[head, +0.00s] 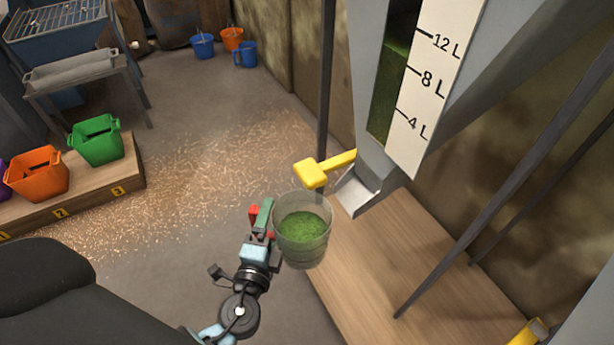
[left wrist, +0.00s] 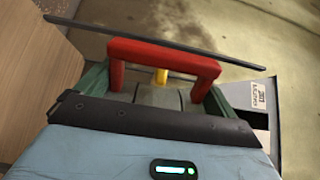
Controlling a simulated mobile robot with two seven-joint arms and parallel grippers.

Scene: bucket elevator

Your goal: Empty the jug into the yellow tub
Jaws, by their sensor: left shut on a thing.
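The jug (head: 303,253) is a clear, greenish vessel with green grains (head: 303,226) in it. It is roughly upright, in front of the hopper's grey spout (head: 357,196). My left gripper (head: 262,222) is shut on its red handle, at the jug's left side. The red handle (left wrist: 165,55) also shows between the fingers in the left wrist view, where the jug's body is not clearly seen. No yellow tub can be made out for certain. My right gripper is not in view.
The hopper has a yellow lever (head: 315,173) and a litre scale (head: 432,80), with green grains behind its window. A low bench (head: 125,187) at left carries orange (head: 38,174) and green (head: 97,139) tubs and a partly cut-off purple one. Pale bits litter the floor between. Dark posts stand at right.

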